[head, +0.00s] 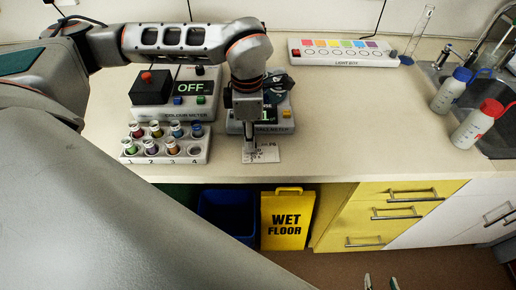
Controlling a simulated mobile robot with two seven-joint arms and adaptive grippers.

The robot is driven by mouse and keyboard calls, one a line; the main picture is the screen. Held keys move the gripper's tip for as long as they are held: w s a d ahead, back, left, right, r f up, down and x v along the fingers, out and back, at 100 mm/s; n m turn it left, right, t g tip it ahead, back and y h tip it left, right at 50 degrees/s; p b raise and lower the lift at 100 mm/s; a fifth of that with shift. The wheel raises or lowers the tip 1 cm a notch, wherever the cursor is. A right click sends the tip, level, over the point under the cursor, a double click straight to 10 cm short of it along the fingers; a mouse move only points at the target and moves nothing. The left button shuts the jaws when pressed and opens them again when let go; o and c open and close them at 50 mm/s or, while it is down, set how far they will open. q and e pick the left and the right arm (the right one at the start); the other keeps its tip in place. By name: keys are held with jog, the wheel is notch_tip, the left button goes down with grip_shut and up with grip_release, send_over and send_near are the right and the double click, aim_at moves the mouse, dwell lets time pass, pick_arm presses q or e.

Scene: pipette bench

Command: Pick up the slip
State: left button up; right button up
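The slip (267,153) is a small white paper with dark print, lying near the counter's front edge, just in front of the pH-meter-like device (285,122). My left gripper (249,152) points straight down over the slip's left part and hides some of it. Its fingers look like one narrow shape from here, so I cannot tell whether they are open, or whether they touch the paper. My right gripper (381,284) shows only its fingertips at the bottom edge, apart and empty, over the floor.
A vial rack (165,160) with several coloured vials and a colour meter (175,112) reading OFF stand left of the slip. A light box (343,62), a glass cylinder (419,35) and two wash bottles (452,90) stand right. The counter's middle right is clear.

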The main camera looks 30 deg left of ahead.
pick_arm(q)
grip_shut()
jog(key=shift+r, duration=0.15)
